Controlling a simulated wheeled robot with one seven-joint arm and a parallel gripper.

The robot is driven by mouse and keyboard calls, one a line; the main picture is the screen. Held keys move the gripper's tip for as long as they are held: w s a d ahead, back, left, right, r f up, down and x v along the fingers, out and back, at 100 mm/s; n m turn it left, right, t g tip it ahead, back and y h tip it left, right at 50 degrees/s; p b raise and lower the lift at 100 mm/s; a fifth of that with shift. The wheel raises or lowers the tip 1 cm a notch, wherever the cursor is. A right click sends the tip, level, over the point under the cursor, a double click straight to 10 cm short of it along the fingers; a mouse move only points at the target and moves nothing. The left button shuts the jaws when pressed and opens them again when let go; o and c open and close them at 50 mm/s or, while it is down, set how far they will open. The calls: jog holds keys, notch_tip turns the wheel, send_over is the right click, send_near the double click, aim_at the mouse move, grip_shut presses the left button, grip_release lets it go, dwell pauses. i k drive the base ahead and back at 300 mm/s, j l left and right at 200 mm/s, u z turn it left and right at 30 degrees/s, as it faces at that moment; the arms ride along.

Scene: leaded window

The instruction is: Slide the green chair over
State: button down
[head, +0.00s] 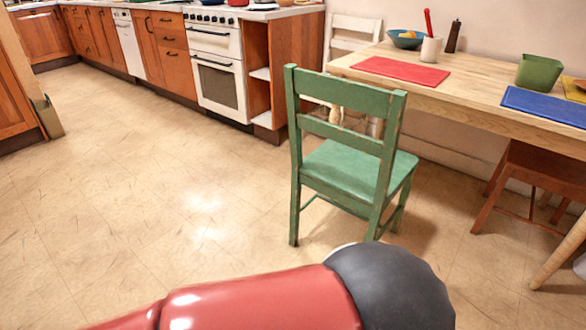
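The green chair (345,172) stands upright on the tiled floor right of the middle of the head view. It is wooden with worn paint, and its slatted back is turned toward me. Its seat lies on the far side, facing the wooden table (462,88). My red and dark grey arm crosses the bottom of the view in front of the chair; I cannot tell whether it touches the chair. My gripper is not in view.
A brown stool (540,182) stands by the table at right. A white chair (352,34) is at the table's far end. Cabinets and a white oven (217,72) line the back. The floor (130,190) left of the green chair is clear.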

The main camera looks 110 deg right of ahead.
aim_at(364, 173)
jog(key=z, duration=4.3)
